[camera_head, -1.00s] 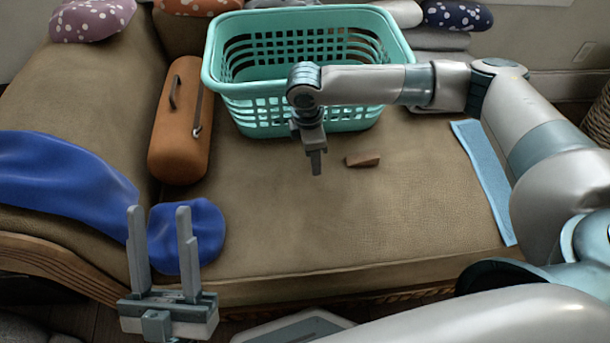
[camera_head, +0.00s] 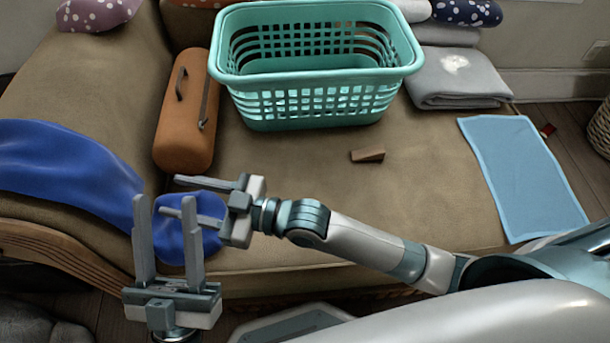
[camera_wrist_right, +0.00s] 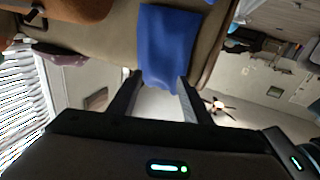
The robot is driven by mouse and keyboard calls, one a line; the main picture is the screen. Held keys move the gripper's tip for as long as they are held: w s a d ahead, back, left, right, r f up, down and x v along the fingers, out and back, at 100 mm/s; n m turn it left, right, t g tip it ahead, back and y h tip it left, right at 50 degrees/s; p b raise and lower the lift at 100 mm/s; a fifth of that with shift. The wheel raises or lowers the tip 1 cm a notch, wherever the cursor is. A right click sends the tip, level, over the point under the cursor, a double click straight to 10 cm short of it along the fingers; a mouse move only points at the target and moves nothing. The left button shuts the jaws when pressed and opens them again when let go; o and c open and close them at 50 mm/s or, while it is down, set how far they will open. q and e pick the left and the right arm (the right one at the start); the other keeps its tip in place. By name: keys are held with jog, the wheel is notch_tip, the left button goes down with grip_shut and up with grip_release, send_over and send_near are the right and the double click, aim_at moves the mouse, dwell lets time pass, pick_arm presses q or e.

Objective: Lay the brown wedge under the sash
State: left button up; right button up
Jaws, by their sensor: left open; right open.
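The brown wedge (camera_head: 367,155) lies on the sofa seat in front of the green basket, with no gripper at it. A blue cloth, which seems to be the sash (camera_head: 70,165), drapes over the left armrest, and its end spreads on the seat's front left. My right gripper (camera_head: 171,196) is open and empty, pointing left at that end; I cannot tell whether it touches. The right wrist view shows the sash (camera_wrist_right: 167,45) beyond its open fingers (camera_wrist_right: 160,78). My left gripper (camera_head: 168,203) is open and empty, fingers up, in front of the sofa's front left.
A green basket (camera_head: 315,72) stands at the back of the seat. An orange-brown cylindrical case (camera_head: 187,115) lies along the left armrest. A folded grey blanket (camera_head: 455,80) and a light blue mat (camera_head: 525,175) lie on the right. The seat around the wedge is clear.

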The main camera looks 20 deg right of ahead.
jog(key=s+d+r+m+t+h, duration=0.3)
jog(key=s+d+r+t, duration=0.3)
jog(key=d+t, duration=0.2)
jog(key=s+d+r+m+t+h, duration=0.4)
jog(key=s+d+r+m+t, duration=0.1)
jog(key=d, duration=0.7)
notch_tip(320, 180, up, 2)
jog(key=m+t, duration=0.1)
jog(key=t, duration=0.1)
jog(key=shift+s+r+m+t, duration=0.2)
jog(key=shift+s+m+t, duration=0.1)
jog(key=shift+s+t, duration=0.1)
